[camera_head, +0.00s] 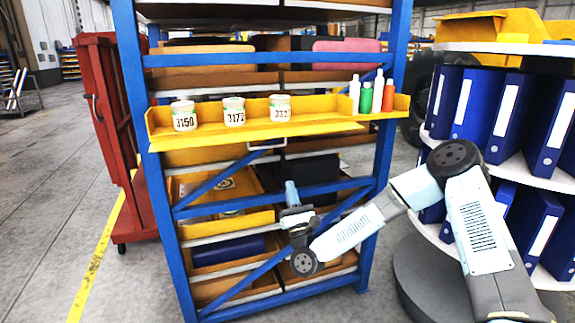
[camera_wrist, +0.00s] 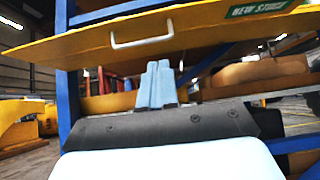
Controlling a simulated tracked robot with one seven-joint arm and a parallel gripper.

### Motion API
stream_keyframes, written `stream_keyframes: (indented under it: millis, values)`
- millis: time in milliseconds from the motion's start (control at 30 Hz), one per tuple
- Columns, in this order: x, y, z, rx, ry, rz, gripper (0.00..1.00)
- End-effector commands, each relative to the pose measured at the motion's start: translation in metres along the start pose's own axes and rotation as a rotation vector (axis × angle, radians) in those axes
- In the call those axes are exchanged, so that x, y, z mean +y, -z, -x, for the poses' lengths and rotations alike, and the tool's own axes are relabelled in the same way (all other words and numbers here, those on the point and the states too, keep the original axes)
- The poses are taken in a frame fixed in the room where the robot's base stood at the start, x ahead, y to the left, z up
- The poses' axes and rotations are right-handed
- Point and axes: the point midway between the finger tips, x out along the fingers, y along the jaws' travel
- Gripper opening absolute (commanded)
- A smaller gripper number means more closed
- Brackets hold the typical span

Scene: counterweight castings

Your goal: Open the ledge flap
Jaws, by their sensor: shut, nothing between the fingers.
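The yellow ledge flap (camera_head: 335,131) is on the front of the blue rack, with its shelf level and jars and bottles standing on it. A white bar handle (camera_head: 267,147) hangs under its front edge. In the wrist view the yellow flap panel (camera_wrist: 215,24) spans the top, with the handle (camera_wrist: 142,38) on it and a green "NEW STOCK" label (camera_wrist: 262,9). My gripper (camera_head: 291,187) points up in front of the rack, below the handle and a little right of it. In the wrist view my gripper (camera_wrist: 156,66) has its fingers together, empty, apart from the handle.
Jars (camera_head: 233,112) and bottles (camera_head: 377,92) stand on the ledge. Blue diagonal braces (camera_head: 225,178) cross the rack front before yellow bins (camera_head: 225,220). A red cabinet (camera_head: 105,110) stands left, shelves of blue binders (camera_head: 500,108) right. Floor at front left is clear.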

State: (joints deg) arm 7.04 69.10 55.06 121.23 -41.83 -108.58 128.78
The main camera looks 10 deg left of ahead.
Motion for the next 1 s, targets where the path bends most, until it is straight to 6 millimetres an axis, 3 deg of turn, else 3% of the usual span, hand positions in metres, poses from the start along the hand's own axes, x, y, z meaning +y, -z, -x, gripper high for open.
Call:
stream_keyframes:
  millis: [600, 1000]
  values:
    - [0.001, -0.001, -0.100, -0.003, -0.002, 0.004, 0.00]
    - [0.000, -0.027, -0.123, 0.000, -0.002, 0.003, 0.00]
